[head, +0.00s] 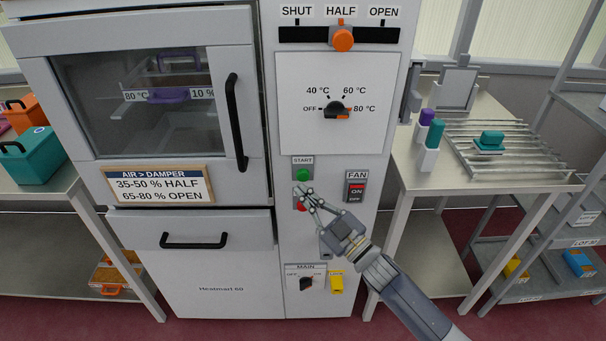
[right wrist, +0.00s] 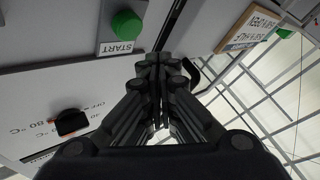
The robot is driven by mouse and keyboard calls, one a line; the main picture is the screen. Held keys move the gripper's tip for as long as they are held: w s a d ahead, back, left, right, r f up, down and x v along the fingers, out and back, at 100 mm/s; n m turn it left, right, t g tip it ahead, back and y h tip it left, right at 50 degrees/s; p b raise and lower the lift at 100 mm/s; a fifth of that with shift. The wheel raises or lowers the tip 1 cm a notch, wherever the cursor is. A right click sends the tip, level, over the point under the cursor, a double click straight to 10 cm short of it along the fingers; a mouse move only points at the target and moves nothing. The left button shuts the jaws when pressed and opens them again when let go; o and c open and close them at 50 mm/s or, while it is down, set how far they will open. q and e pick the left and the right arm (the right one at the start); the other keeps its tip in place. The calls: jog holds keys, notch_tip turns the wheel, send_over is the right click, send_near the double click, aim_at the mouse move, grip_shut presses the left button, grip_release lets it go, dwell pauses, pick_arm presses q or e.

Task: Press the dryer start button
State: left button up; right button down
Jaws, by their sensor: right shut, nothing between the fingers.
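The green start button (head: 303,174) sits under a START label on the front panel of the grey dryer (head: 330,230). It also shows in the right wrist view (right wrist: 127,25), up and left of the fingertips. My right gripper (head: 303,192) is shut and empty, its fingertips just below the green button in the head view. They partly cover a red button (head: 301,205) there. In the right wrist view the closed fingers (right wrist: 160,62) appear apart from the green button. Whether the fingertips touch the panel is unclear. My left gripper is not in view.
Above are a damper slider (head: 342,40) at HALF and a temperature knob (head: 336,110). A fan switch (head: 356,190) is to the right, a main switch (head: 306,283) below. The dryer door (head: 235,120) is closed. A table (head: 405,170) with a rack stands right.

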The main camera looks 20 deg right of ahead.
jog(key=shift+s+a+p, duration=0.15)
jog(key=shift+s, duration=0.45)
jog(key=shift+s+a+p, duration=0.15)
jog(key=shift+s, duration=0.4)
jog(key=s+d+f+m+g+h, duration=0.2)
jog(key=d+f+h, duration=0.1)
jog(key=f, duration=0.9)
jog(key=s+d+f+m+g+h, duration=0.1)
jog(key=d+f+m+g+h, duration=0.15)
jog(key=f, duration=1.05)
jog(key=s+d+f+m+g+h, duration=0.1)
jog(key=s+f+g, duration=0.1)
jog(key=s+f, duration=0.45)
jog(key=s+d+f+m+g+h, duration=0.15)
jog(key=s+f, duration=0.25)
jog(key=f, duration=0.5)
jog(key=s+f+g, duration=0.3)
jog(key=s+f, duration=0.3)
jog(key=s, duration=0.5)
jog(key=s+a+f+m+g+h, duration=0.1)
jog(key=s+f+g, duration=0.2)
jog(key=s, duration=0.9)
jog(key=s+f+g, duration=0.4)
jog(key=s+f, duration=0.5)
jog(key=s, duration=0.3)
jog(key=shift+a+m+h, duration=0.3)
jog(key=shift+h, duration=0.1)
